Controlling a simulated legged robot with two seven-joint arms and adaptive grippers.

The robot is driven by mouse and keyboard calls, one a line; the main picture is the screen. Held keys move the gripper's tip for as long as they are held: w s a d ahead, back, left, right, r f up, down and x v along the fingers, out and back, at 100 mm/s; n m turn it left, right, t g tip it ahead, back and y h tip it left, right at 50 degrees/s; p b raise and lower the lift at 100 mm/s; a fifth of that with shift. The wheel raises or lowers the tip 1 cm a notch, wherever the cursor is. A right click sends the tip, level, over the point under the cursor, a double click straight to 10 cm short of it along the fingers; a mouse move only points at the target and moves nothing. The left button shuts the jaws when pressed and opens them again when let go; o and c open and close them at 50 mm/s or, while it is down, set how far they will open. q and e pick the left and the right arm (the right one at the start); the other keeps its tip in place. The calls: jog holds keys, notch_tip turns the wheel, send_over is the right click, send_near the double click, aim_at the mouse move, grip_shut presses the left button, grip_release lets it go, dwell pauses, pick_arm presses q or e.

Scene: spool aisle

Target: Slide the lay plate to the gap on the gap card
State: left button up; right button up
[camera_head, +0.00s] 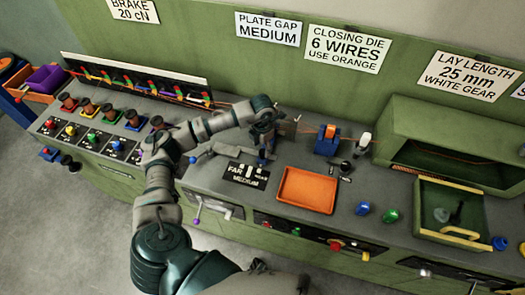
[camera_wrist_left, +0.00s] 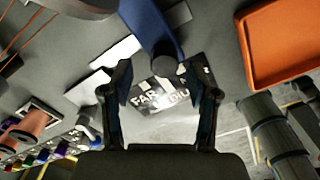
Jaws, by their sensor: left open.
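The gap card (camera_head: 268,28) on the back wall reads PLATE GAP MEDIUM. A black scale plate (camera_head: 247,174) on the bench is marked FAR, MEDIUM and what looks like NEAR; it also shows in the left wrist view (camera_wrist_left: 155,97). A blue upright piece with a dark round knob (camera_wrist_left: 163,67), seemingly the lay plate's handle, stands behind the scale. My left gripper (camera_head: 265,142) is over it, fingers down and open; in the left wrist view the fingertips (camera_wrist_left: 166,80) are either side of the knob. Contact cannot be told. The arm partly hides the lay plate. My right gripper is out of view.
An orange tray (camera_head: 307,190) lies right of the scale plate. A blue and orange die block (camera_head: 327,139) stands behind the tray. Blue (camera_head: 363,208) and green (camera_head: 391,215) pieces lie to the right. Spools (camera_head: 108,111) line the left bench.

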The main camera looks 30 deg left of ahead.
pick_arm(q)
notch_tip(320, 180, down, 2)
jog(key=shift+f, duration=0.2)
jog(key=shift+d+f, duration=0.35)
jog(key=shift+f, duration=0.05)
jog(key=shift+c, duration=0.3)
